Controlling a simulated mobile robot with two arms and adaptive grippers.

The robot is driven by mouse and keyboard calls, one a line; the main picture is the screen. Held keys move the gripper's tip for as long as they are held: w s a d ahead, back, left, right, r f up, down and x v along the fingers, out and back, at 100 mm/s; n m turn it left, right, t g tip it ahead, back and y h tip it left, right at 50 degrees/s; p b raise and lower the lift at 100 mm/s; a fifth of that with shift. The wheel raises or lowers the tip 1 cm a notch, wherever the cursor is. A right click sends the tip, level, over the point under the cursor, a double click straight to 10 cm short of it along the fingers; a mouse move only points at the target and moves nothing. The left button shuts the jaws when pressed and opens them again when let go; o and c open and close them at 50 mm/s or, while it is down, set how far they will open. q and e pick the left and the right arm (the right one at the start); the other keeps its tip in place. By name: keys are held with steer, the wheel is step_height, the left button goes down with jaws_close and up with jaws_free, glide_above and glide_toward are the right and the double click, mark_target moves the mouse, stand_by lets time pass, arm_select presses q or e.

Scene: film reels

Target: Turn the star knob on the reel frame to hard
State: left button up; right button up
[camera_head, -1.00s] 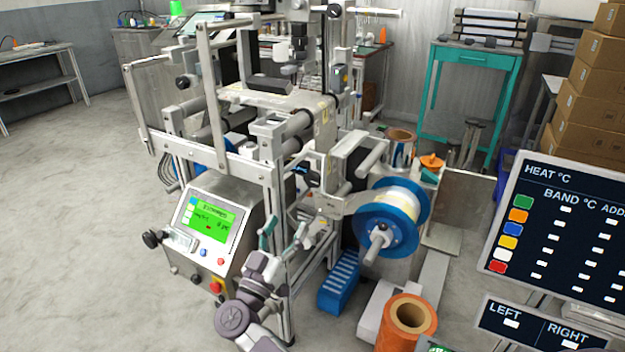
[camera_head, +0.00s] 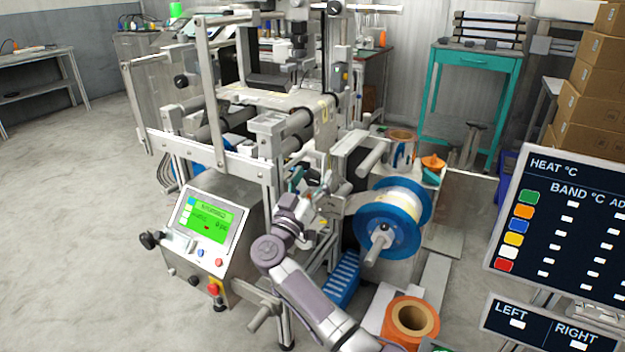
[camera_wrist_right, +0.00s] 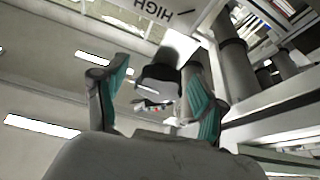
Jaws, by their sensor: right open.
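The reel frame (camera_head: 268,150) is a tall metal machine in the middle of the head view. My right gripper (camera_head: 311,184) is beside its front post, left of the blue reel. In the right wrist view my gripper (camera_wrist_right: 158,95) is open, with teal pads on both fingers. A dark, rounded knob-like piece (camera_wrist_right: 160,76) shows between and beyond the fingers, apparently apart from them. I cannot clearly make out a star shape. In the head view the knob is hidden around my gripper. My left gripper is out of view.
A blue-rimmed reel (camera_head: 384,228) is just right of my gripper. A green-screen control box (camera_head: 208,240) is at lower left. An orange spool (camera_head: 408,325) stands at the front. A dark HEAT panel (camera_head: 560,235) is at right. Open floor lies left.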

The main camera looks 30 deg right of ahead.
steer(key=c, duration=1.2)
steer(key=shift+o, duration=0.2)
steer(key=m+g, duration=0.1)
steer(key=m, duration=0.1)
steer(key=shift+m+h+p, duration=0.3)
steer(key=shift+h+p, duration=0.05)
steer(key=shift+h, duration=0.05)
steer(key=shift+a+m+g, duration=0.1)
steer(key=shift+m+g, duration=0.4)
steer(key=shift+m, duration=0.3)
steer(key=shift+m+g+h, duration=0.5)
steer(key=shift+m+g, duration=0.1)
steer(key=shift+m, duration=0.4)
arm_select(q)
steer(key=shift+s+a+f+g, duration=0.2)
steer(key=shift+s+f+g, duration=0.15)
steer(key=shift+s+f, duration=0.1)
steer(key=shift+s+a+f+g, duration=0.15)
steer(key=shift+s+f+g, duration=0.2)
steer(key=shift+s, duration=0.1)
arm_select(e)
steer(key=o, duration=1.2)
steer(key=shift+c, duration=0.2)
